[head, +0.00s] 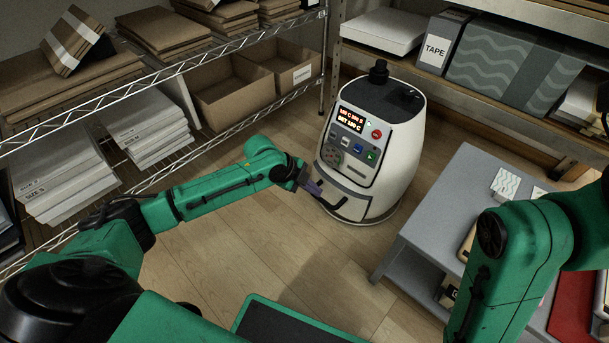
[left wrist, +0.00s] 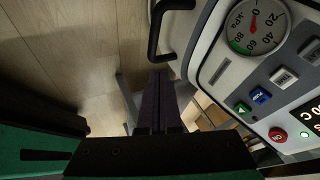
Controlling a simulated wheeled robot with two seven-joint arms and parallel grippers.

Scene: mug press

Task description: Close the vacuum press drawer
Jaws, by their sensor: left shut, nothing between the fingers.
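The vacuum press (head: 395,150) is a white rounded machine on the floor, with a lit display, buttons and a gauge. Its drawer (head: 352,205) is low on the front and has a black loop handle (head: 335,203). The handle shows at the top of the left wrist view (left wrist: 158,35). I cannot tell how far the drawer stands out. My left gripper (head: 316,188) is shut and empty, with its fingertips (left wrist: 160,76) close to the handle; contact is unclear. My right gripper is outside both views.
A grey table (head: 430,220) stands right of the press, close to it. Wire shelving with cardboard boxes (head: 235,90) is at the left and back. A wooden shelf with a tape box (head: 440,45) is behind. Wood floor (head: 250,240) is clear in front of the press.

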